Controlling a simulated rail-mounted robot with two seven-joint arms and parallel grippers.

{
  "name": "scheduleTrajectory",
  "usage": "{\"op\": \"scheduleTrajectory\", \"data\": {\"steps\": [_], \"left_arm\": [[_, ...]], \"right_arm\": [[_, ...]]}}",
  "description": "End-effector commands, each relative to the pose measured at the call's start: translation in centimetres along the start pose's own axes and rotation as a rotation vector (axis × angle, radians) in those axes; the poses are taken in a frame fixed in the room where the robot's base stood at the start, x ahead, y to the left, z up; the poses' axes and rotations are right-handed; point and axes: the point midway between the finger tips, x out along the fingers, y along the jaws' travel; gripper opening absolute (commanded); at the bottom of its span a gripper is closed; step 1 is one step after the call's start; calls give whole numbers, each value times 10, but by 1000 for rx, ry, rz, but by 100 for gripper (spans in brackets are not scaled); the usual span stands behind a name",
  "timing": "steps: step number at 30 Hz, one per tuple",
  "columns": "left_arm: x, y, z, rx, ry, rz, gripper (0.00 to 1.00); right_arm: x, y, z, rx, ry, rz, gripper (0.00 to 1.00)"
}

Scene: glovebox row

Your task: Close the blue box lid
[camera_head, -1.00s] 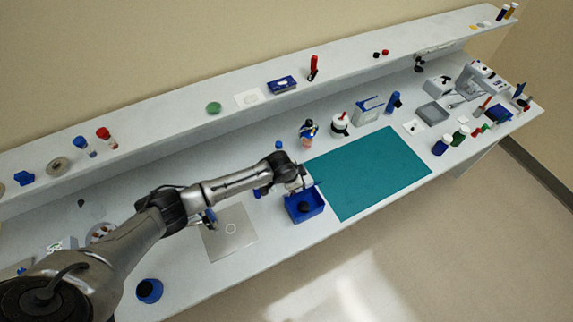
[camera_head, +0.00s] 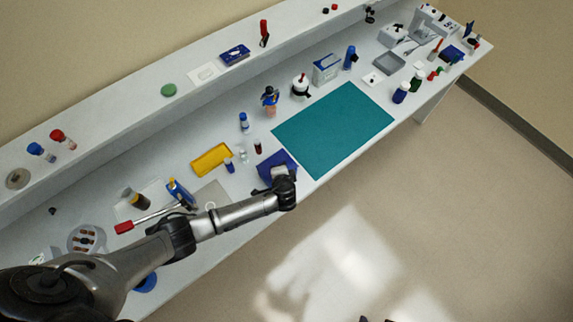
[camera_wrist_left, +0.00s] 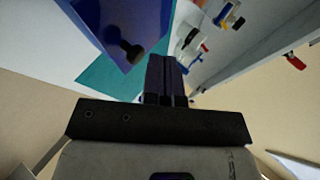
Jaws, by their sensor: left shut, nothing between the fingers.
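The blue box (camera_head: 268,160) stands at the front of the bench, left of the teal mat, partly hidden by my left gripper. Its dark blue surface fills the upper left of the wrist view (camera_wrist_left: 115,25), with a black knob-like part (camera_wrist_left: 131,51) near its edge. I cannot tell how far the lid is open. My left gripper (camera_head: 281,173) is at the box's front right side in the head view. Its fingers (camera_wrist_left: 165,75) are shut together and empty, beside the blue surface; contact is unclear. Small dark tips (camera_head: 376,320) at the bottom edge may be my right gripper.
The teal mat (camera_head: 333,130) lies clear to the right of the box. A red-ended tool (camera_head: 140,222) lies near my left arm. Open floor lies in front.

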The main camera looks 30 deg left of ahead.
Motion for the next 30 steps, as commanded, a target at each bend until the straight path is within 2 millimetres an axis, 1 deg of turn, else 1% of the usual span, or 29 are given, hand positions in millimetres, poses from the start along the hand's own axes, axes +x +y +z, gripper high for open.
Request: {"op": "scheduleTrajectory", "data": {"steps": [1,3,9,30], "left_arm": [[1,5,2,-3,-4,2,0],[2,8,4,-5,-6,1,0],[4,13,6,-8,-11,0,0],[6,17,9,-8,-15,2,0]], "right_arm": [[3,0,1,0,0,0,83],[4,0,1,1,0,-1,83],[7,-1,2,1,0,-1,83],[9,-1,3,2,0,-1,83]]}}
